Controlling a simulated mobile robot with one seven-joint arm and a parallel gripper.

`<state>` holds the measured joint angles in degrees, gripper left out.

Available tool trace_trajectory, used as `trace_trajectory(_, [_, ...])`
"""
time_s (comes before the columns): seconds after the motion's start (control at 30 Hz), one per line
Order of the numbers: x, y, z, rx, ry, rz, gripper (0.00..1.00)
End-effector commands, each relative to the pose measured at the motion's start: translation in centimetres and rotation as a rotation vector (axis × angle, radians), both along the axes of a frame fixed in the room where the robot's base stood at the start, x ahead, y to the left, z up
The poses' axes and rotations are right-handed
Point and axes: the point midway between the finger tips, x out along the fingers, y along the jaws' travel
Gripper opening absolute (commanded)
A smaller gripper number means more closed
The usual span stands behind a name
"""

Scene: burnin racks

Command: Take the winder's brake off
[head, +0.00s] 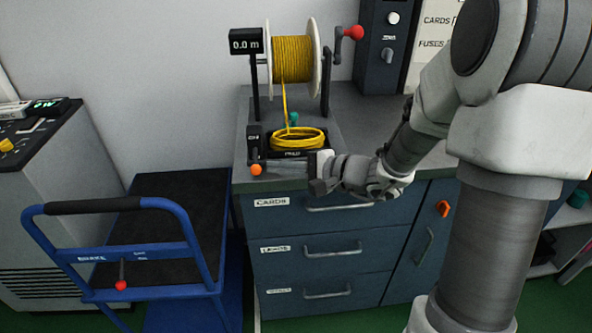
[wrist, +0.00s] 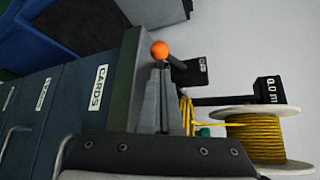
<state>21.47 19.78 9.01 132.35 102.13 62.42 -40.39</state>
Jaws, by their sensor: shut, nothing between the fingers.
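The winder carries a spool of yellow cable (head: 293,60) on the cabinet top, with a red crank knob (head: 354,32) at its right. At the winder's front left, an orange ball knob (head: 256,169) ends a short dark lever beside a small labelled dark plate (head: 253,138); the label is too small to read. My gripper (head: 270,167) is shut and empty, its fingers pointing left at the orange knob. In the wrist view the shut fingertips (wrist: 160,68) are right by the orange knob (wrist: 159,50); I cannot tell whether they touch.
A coil of yellow cable (head: 297,139) lies in a tray behind my fingers. A counter (head: 245,41) reads 0.0 m. A blue trolley (head: 190,240) with its own red-knobbed brake lever (head: 121,284) stands at left. Drawers (head: 320,243) are below my gripper.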

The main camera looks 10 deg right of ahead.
Motion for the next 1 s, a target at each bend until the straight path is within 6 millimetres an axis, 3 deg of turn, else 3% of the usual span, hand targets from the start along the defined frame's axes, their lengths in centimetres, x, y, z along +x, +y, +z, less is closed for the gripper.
trace_trajectory(0.23, [1.2,1.6,-0.6,0.0,0.0,0.001,0.0])
trace_trajectory(1.0, [1.1,1.6,-0.1,0.001,0.061,0.0,0.0])
